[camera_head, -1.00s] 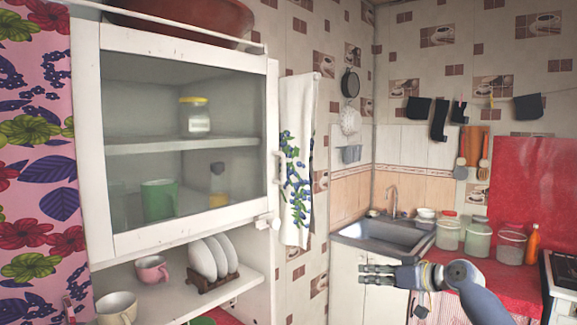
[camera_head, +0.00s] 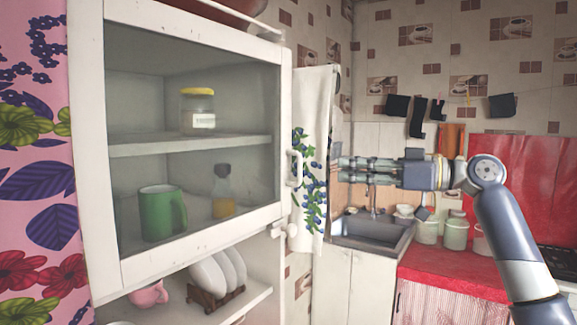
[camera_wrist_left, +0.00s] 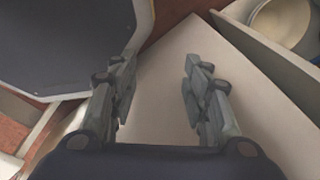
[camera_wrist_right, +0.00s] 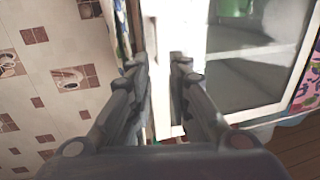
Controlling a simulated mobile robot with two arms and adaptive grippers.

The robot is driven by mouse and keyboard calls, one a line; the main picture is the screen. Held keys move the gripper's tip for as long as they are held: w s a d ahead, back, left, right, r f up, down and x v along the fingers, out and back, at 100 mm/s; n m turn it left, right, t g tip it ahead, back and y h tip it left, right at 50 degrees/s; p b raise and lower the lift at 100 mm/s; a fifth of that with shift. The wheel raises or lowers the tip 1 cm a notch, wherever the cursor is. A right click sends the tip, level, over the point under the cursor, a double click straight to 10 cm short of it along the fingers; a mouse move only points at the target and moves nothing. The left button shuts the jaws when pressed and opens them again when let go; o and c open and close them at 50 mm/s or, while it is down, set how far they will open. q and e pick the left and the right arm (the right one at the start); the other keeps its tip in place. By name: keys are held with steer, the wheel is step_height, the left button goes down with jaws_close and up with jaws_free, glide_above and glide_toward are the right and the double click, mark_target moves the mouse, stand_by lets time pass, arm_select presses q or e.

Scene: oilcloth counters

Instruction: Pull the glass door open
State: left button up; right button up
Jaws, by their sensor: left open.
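The glass door (camera_head: 279,130) is a white frame with a clear pane on the upper wall cabinet, and it looks shut. Its white bar handle (camera_head: 294,168) is on the door's right edge. My right gripper (camera_head: 342,170) is to the right of the handle, pointing left at about its height, apart from it. In the right wrist view the gripper (camera_wrist_right: 161,72) is open and empty, with white cabinet parts beyond its fingertips and the door's pane (camera_wrist_right: 255,75) at right. My left gripper (camera_wrist_left: 155,80) is open and empty in its wrist view; the head view does not show it.
Behind the pane are a jar (camera_head: 198,112), a green mug (camera_head: 162,213) and a small bottle (camera_head: 223,192). A towel (camera_head: 312,150) hangs just right of the cabinet. Plates (camera_head: 215,278) and a pink cup (camera_head: 149,294) stand on the open shelf below. The sink (camera_head: 372,235) is beyond.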

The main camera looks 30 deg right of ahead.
arm_select(q)
steer(key=shift+s+d+r+p, duration=0.15)
steer(key=shift+d+r+p, duration=0.1)
steer(key=shift+r+p, duration=0.6)
steer(key=shift+s+d+r+p, duration=0.15)
steer(key=shift+d+r+p, duration=0.05)
steer(key=shift+r+p, duration=0.6)
steer(key=shift+s+d+r+p, duration=0.15)
steer(key=shift+d+r+p, duration=0.1)
steer(key=shift+r+p, duration=0.55)
arm_select(e)
steer(key=x, duration=0.9)
